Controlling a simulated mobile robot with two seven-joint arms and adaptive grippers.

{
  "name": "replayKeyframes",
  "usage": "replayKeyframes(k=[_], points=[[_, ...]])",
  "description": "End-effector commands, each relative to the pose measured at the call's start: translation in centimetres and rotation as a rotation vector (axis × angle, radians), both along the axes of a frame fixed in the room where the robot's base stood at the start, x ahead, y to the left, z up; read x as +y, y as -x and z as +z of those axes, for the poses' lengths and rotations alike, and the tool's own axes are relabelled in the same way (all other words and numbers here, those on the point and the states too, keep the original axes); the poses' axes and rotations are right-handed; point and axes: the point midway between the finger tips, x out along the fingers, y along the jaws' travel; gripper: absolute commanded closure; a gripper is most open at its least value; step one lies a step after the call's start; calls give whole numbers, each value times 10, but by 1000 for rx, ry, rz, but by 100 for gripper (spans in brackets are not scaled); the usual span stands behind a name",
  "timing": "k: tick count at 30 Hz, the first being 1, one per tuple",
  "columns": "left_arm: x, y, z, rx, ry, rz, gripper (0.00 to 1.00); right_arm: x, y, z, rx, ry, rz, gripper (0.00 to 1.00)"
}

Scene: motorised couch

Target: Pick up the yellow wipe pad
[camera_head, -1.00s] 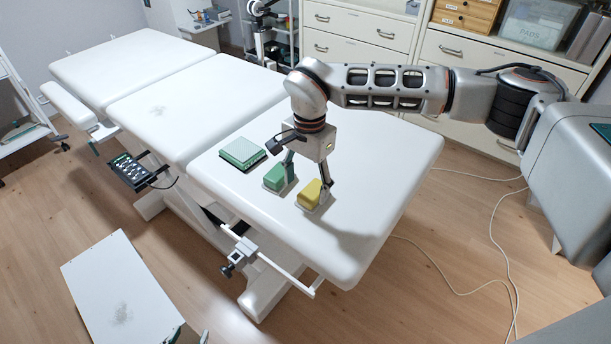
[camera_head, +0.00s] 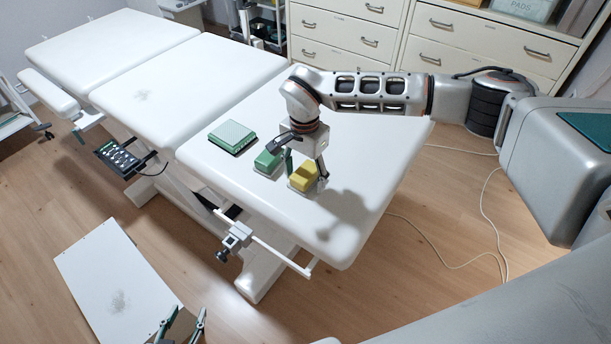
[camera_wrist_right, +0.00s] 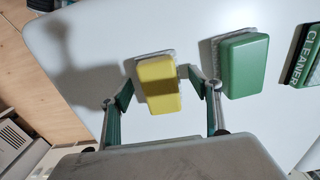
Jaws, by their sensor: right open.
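The yellow wipe pad (camera_head: 303,180) lies on the white couch top near its front end, and it shows between the fingers in the right wrist view (camera_wrist_right: 158,72). My right gripper (camera_head: 306,168) is open above and around the pad; in the wrist view its fingertips (camera_wrist_right: 158,86) stand at either side of the pad's near part. I cannot tell whether they touch it. A green pad (camera_head: 266,161) lies just left of it, close to one finger. My left gripper (camera_head: 182,325) shows at the bottom edge, fingers apart and empty, over the floor.
A rail with a clamp (camera_head: 237,236) runs along the couch edge. A white panel (camera_head: 115,285) stands low at left. Drawer cabinets (camera_head: 350,35) are behind.

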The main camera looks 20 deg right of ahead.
Motion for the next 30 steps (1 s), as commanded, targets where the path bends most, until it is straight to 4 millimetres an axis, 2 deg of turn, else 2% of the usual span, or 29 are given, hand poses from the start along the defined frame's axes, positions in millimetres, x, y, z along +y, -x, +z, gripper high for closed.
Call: replayKeyframes(k=[4,5,9,23,26,30], points=[[0,0,1,-2,0,1,60,0,0,0,-1,-1,0,38],[0,0,1,-2,0,1,60,0,0,0,-1,-1,0,43],[0,0,1,-1,0,0,60,0,0,0,0,0,0,79],[1,3,-3,7,-1,1,60,0,-1,6,-2,0,0,79],[1,3,-3,8,-1,1,60,0,-1,15,-4,0,0,79],[1,3,-3,8,-1,1,60,0,-2,39,-6,-1,0,79]])
